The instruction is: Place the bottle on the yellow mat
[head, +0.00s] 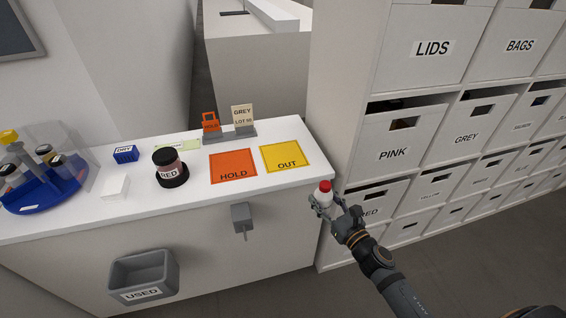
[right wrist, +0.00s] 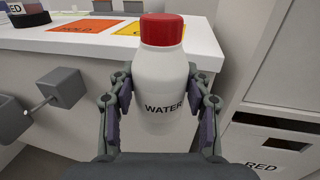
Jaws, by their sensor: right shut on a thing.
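The bottle (head: 323,198) is white with a red cap. In the right wrist view the bottle (right wrist: 160,85) reads WATER and stands roughly upright between the fingers. My right gripper (head: 334,207) is shut on it, off the counter's right end and in front of the shelf. The yellow mat (head: 285,156), marked OUT, lies flat and empty near the counter's right end, up and left of the bottle. Part of the mat (right wrist: 135,29) shows behind the bottle in the right wrist view. My left gripper is not in view.
An orange HOLD mat (head: 233,166) lies left of the yellow one. A RED jar (head: 170,168) stands farther left on the counter (head: 215,202). Sign holders (head: 230,132) stand behind the mats. A grey box (head: 242,217) juts from the counter front. Labelled bins (head: 402,148) fill the shelf at right.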

